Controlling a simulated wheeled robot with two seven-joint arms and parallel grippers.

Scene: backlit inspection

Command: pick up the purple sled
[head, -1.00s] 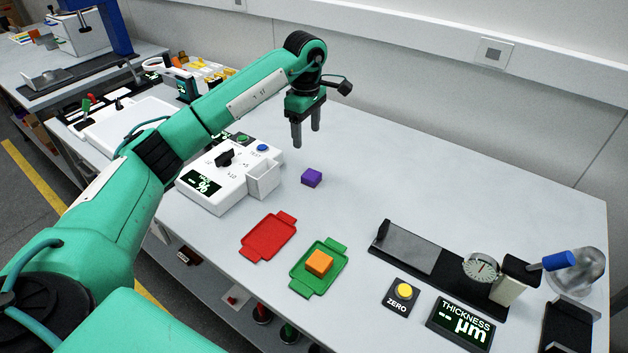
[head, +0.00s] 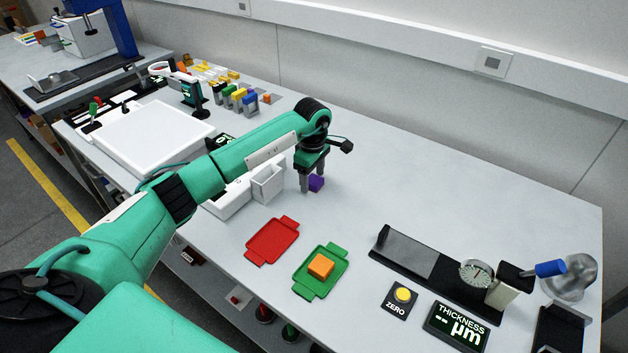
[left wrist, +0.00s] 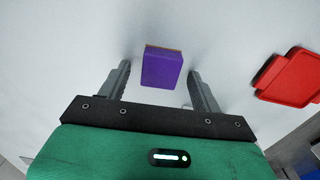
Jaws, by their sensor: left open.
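The purple sled (head: 317,184) is a small purple block lying on the grey table, to the right of the white box. In the left wrist view the purple sled (left wrist: 162,68) shows a thin orange-brown strip along its far edge. My left gripper (head: 312,182) is open and points down at the sled. In the left wrist view the gripper's fingers (left wrist: 159,68) stand apart on either side of the sled, with a gap on each side. Whether the fingertips are down to its height is hard to tell. My right gripper is in no view.
A white open-topped box (head: 268,184) stands close to the left of the gripper. A red tray (head: 271,241) and a green tray (head: 303,291) holding an orange block (head: 320,266) lie nearer. A dial gauge fixture (head: 440,270) is at right. The table behind the sled is clear.

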